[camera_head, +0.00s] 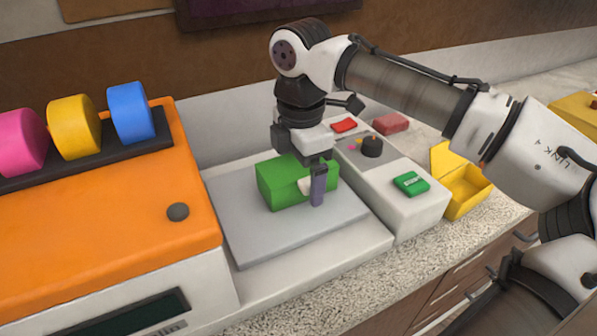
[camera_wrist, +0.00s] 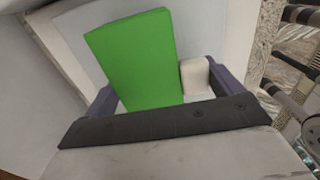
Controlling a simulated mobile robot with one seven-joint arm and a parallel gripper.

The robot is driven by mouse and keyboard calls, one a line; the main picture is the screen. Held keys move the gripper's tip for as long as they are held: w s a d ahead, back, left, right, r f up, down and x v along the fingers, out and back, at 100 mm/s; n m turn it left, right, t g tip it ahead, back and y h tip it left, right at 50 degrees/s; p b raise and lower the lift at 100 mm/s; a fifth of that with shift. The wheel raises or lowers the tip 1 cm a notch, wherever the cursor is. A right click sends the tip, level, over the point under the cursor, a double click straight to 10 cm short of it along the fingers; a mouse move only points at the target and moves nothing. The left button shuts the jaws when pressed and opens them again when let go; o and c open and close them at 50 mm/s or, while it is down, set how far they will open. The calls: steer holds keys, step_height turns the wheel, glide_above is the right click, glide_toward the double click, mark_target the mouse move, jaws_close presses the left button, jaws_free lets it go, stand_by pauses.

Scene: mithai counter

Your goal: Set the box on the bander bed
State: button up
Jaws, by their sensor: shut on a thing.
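The green box (camera_head: 277,187) is at the grey bander bed (camera_head: 270,234), over its rear middle part. My gripper (camera_head: 316,186) points down and is shut on the box near its right end. In the wrist view the green box (camera_wrist: 133,58) stands out between the two fingers of my gripper (camera_wrist: 160,95). A small white block (camera_wrist: 195,76) shows beside the box at the right finger. I cannot tell whether the underside of the box touches the bed.
An orange machine (camera_head: 110,215) with pink, yellow and blue rolls stands left of the bed. A white control panel (camera_head: 408,212) with a knob and green button stands to the right. Beyond it are an open yellow box (camera_head: 466,198) and a red block (camera_head: 391,123). The bed's front is bare.

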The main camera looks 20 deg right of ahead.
mark_target(301, 169)
steer(key=shift+f, duration=0.1)
steer(key=o, duration=0.7)
steer(key=shift+f, duration=0.1)
steer(key=shift+o, duration=0.2)
step_height(301, 169, up, 12)
steer(key=shift+r, duration=0.25)
